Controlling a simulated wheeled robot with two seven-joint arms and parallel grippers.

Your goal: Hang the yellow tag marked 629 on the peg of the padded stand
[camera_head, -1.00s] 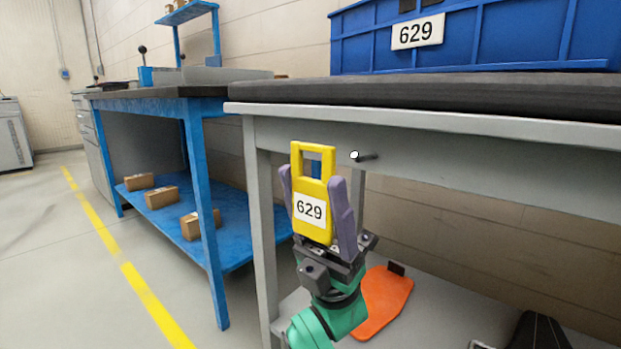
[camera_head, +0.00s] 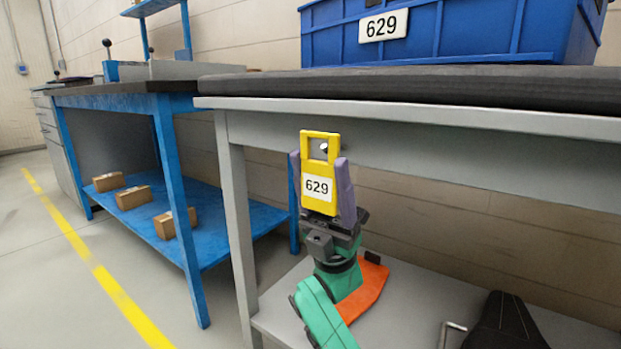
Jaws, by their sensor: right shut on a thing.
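The yellow tag (camera_head: 320,206) marked 629 is upright in my right gripper (camera_head: 322,188), whose two purple-grey fingers are shut on its sides. The tag has a square opening at its top. The white-tipped peg (camera_head: 324,148) on the front rail of the padded stand (camera_head: 440,137) shows through that opening. I cannot tell whether the peg passes through it or is still behind it. The stand is grey with a dark pad (camera_head: 430,87) on top. My left gripper is not in view.
A blue crate (camera_head: 470,35) labelled 629 stands on the pad. A blue workbench (camera_head: 140,102) with cardboard boxes (camera_head: 133,197) on its lower shelf is to the left. An orange object (camera_head: 372,285) and a black object (camera_head: 505,322) lie on the stand's lower shelf.

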